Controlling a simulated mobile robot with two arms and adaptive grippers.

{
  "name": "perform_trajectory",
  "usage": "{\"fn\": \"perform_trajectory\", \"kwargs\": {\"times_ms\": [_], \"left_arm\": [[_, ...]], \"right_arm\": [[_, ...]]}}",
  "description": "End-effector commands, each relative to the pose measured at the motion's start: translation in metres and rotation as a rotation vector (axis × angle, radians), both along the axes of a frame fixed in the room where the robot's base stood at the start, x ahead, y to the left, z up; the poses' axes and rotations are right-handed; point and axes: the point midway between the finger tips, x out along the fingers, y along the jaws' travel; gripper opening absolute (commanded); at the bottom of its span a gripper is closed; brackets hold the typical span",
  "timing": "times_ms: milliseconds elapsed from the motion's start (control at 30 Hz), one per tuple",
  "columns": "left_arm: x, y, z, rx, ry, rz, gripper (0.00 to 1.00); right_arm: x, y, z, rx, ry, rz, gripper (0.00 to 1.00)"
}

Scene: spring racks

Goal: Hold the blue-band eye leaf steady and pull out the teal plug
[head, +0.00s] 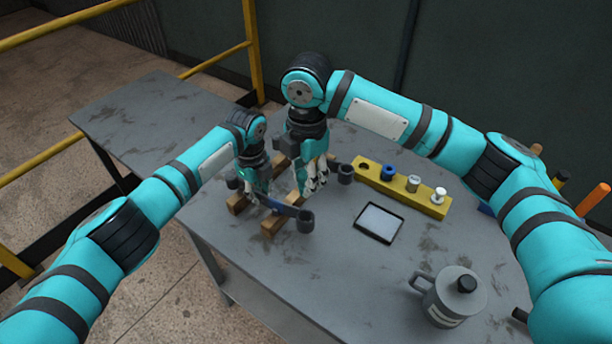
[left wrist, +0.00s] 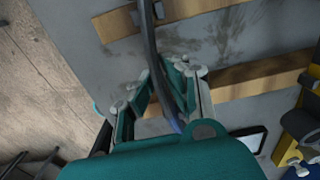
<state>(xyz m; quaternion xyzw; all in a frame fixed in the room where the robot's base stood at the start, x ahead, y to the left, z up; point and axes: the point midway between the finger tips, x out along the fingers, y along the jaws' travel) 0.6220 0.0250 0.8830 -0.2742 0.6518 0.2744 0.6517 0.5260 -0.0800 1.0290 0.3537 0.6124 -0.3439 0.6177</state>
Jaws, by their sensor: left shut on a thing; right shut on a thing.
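The blue-band eye leaf (head: 283,208) is a dark curved strip lying across wooden bars, with a round eye (head: 306,221) at its near right end. My left gripper (head: 260,192) is shut on this leaf; in the left wrist view the dark strip (left wrist: 149,45) runs down between its fingers. My right gripper (head: 313,186) is behind and above that eye, fingers pointing down. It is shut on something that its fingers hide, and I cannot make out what. I cannot make out the teal plug in either view.
A second eye (head: 345,174) stands right of my right gripper. A yellow block (head: 405,190) holds a blue ring and grey and white pieces. The table's left part is clear.

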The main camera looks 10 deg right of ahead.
Motion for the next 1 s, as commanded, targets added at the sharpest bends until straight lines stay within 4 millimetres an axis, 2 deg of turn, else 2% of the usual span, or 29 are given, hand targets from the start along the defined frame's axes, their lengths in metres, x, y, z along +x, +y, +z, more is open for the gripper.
{"fn": "perform_trajectory", "kwargs": {"times_ms": [433,467,667,1000], "left_arm": [[-0.0002,0.0011,-0.0009,0.002,0.002,0.004,0.00],[-0.0002,0.0011,-0.0009,0.002,0.002,0.004,0.12],[-0.0001,0.0007,-0.0006,0.001,0.001,0.002,0.37],[0.0004,-0.0001,0.0055,-0.001,-0.001,0.000,0.37]], "right_arm": [[0.0001,0.0001,-0.0003,0.000,0.000,0.000,0.00],[0.0001,0.0001,-0.0003,0.000,0.000,0.000,0.00],[0.0001,0.0000,-0.0003,0.000,0.000,0.000,0.00],[0.0001,0.0000,-0.0002,0.000,0.000,0.000,0.00]]}}
